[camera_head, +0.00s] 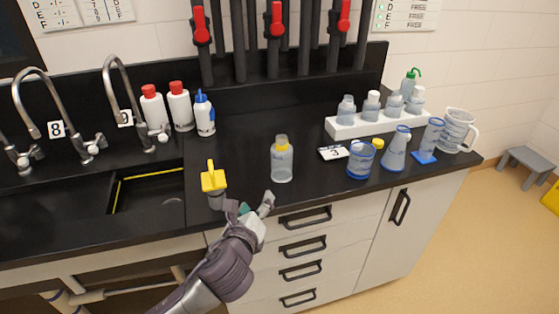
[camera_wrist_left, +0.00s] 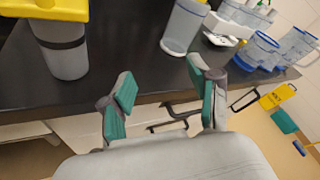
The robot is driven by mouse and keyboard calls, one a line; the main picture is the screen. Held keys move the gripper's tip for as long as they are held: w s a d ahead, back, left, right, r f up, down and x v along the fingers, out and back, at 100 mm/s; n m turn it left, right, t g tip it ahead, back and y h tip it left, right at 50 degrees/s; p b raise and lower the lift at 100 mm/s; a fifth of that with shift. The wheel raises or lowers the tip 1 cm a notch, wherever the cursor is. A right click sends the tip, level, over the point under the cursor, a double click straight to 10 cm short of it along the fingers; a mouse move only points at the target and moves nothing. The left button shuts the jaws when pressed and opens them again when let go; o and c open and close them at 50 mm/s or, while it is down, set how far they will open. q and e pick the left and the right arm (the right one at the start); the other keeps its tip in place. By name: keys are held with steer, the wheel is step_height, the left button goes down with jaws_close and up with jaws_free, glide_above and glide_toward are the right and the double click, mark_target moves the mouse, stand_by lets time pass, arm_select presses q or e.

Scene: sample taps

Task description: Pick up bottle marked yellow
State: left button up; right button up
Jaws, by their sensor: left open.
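A translucent bottle (camera_head: 281,165) with a yellow band near its neck stands upright on the black counter, near its front edge, in the head view. In the left wrist view its lower part (camera_wrist_left: 184,27) shows at the top, cut off by the frame. My left gripper (camera_head: 256,204) is open and empty at the counter's front edge, left of the bottle and nearer to me, apart from it. In the left wrist view its green-padded fingers (camera_wrist_left: 161,85) are spread, with the bottle beyond them. My right gripper is not in view.
A grey fixture with a yellow top (camera_head: 213,180) stands just left of my left gripper. A yellow-capped jar (camera_head: 361,162), a flask (camera_head: 396,152) and a jug (camera_head: 456,130) stand to the right. A white rack (camera_head: 350,128) is behind. The counter around the bottle is clear.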

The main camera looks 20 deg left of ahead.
mark_target(280, 145)
arm_select(q)
steer(key=w+d+r+m+t, duration=0.1)
steer(key=w+r+m+t, duration=0.25)
steer(key=r+m, duration=0.4)
steer(key=shift+m+h, duration=0.25)
steer(key=shift+h, duration=0.15)
steer(key=w, duration=0.8)
steer(key=shift+w+a+f+p, duration=0.2)
steer(key=shift+w+f+p, duration=0.05)
steer(key=shift+f+p, duration=0.15)
steer(key=w, duration=0.5)
steer(key=shift+w+d, duration=0.1)
steer(key=shift+d, duration=0.05)
jaws_close()
steer(key=shift+r, duration=0.1)
